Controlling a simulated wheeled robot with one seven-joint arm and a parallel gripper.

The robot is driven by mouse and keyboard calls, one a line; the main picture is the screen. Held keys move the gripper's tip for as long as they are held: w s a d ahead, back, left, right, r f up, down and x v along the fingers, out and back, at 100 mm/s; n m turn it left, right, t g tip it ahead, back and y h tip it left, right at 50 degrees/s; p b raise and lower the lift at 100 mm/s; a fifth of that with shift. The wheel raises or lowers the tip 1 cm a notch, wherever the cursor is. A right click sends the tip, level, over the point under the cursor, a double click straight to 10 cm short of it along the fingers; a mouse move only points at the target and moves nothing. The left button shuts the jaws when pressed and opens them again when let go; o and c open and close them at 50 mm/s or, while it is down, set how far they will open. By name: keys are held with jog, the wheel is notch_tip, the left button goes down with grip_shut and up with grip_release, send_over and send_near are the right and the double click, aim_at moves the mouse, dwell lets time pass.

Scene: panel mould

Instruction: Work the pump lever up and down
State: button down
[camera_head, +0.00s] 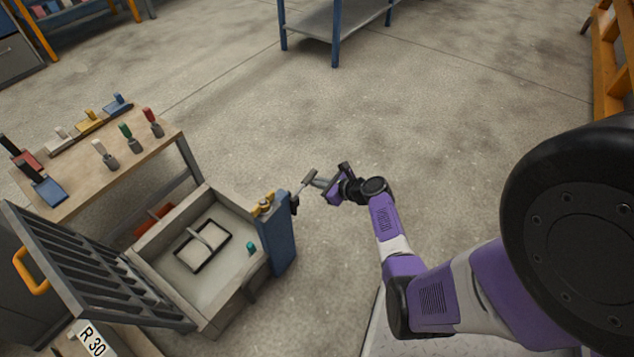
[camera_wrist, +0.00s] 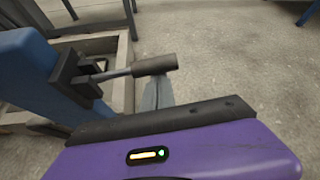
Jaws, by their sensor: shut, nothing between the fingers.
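The mould box (camera_head: 222,300) stands left of the pump, with a framed insert inside and a dark slatted grate (camera_head: 95,270) raised at its left. A wooden bench (camera_head: 160,150) with coloured tools is behind. Open concrete floor lies behind and right of my gripper.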

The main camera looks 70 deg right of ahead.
jog(key=r, duration=0.1)
jog(key=r+n+h+p, duration=0.1)
jog(key=r+p, duration=0.1)
jog(key=shift+w+a+n, duration=0.15)
jog(key=shift+a+n, duration=0.1)
jog(key=shift+n, duration=0.05)
jog(key=shift+a+r+h+p, duration=0.15)
jog(key=shift+r+h+p, duration=0.15)
jog(key=shift+r+p, duration=0.25)
jog(key=shift+f, duration=0.1)
jog(key=shift+f+b, duration=0.3)
jog(key=shift+f, duration=0.15)
jog(key=p, duration=0.2)
send_near(312, 176)
jog(key=s+f, duration=0.1)
jog(key=s, duration=0.1)
jog(key=shift+s+f, duration=0.35)
jog(key=shift+f, duration=0.05)
